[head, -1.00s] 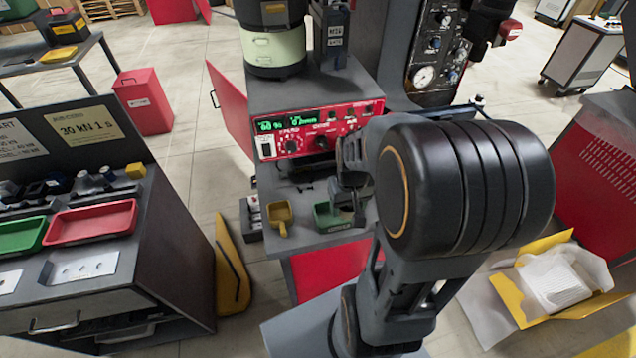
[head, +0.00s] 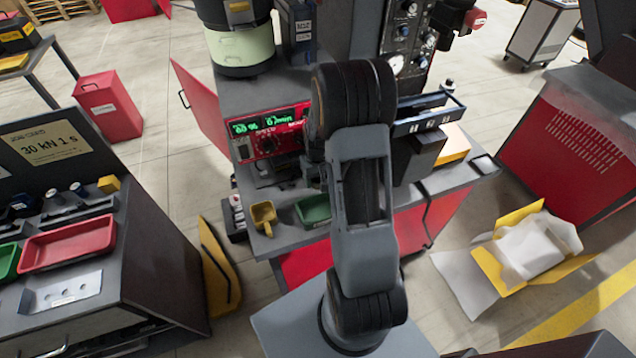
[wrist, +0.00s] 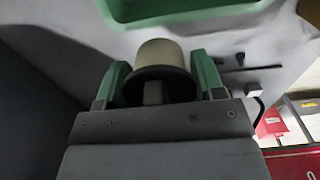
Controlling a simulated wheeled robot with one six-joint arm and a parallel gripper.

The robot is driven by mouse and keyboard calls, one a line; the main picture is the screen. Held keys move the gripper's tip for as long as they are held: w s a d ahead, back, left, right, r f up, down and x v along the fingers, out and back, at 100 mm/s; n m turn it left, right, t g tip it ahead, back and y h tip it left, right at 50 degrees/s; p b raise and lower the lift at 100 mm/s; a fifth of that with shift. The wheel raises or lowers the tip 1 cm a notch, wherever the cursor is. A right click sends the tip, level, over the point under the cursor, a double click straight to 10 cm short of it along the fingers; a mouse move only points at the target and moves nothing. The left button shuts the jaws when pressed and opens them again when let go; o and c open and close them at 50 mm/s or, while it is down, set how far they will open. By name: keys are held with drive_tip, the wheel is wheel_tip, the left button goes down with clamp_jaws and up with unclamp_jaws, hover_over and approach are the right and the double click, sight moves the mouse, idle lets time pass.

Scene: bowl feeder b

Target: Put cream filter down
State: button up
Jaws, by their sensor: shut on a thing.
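In the wrist view the cream filter (wrist: 161,53), a short cream cylinder above a dark round flange, sits between the two green fingers of my gripper (wrist: 158,80). The gripper is shut on it. A grey surface shows behind the filter, and a green tray (wrist: 185,12) lies just beyond it at the top of the view. I cannot tell whether the filter touches the surface. In the head view my arm hides the filter and most of the gripper.
On the grey bench, a yellow scoop (head: 263,217) and the green tray (head: 313,209) lie before the red control panel (head: 268,132). A dark rail unit (head: 428,115) stands to the right of my arm. A red tray (head: 68,243) is on the left bench.

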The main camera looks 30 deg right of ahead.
sight(318, 191)
drive_tip(key=shift+w+d+f, duration=0.1)
drive_tip(key=shift+w+f, duration=0.15)
drive_tip(key=shift+f, duration=0.1)
drive_tip(key=shift+w+f, duration=0.15)
drive_tip(key=shift+f, duration=1.5)
drive_tip(key=shift+f, duration=0.1)
drive_tip(key=shift+f, duration=0.15)
drive_tip(key=o, duration=1)
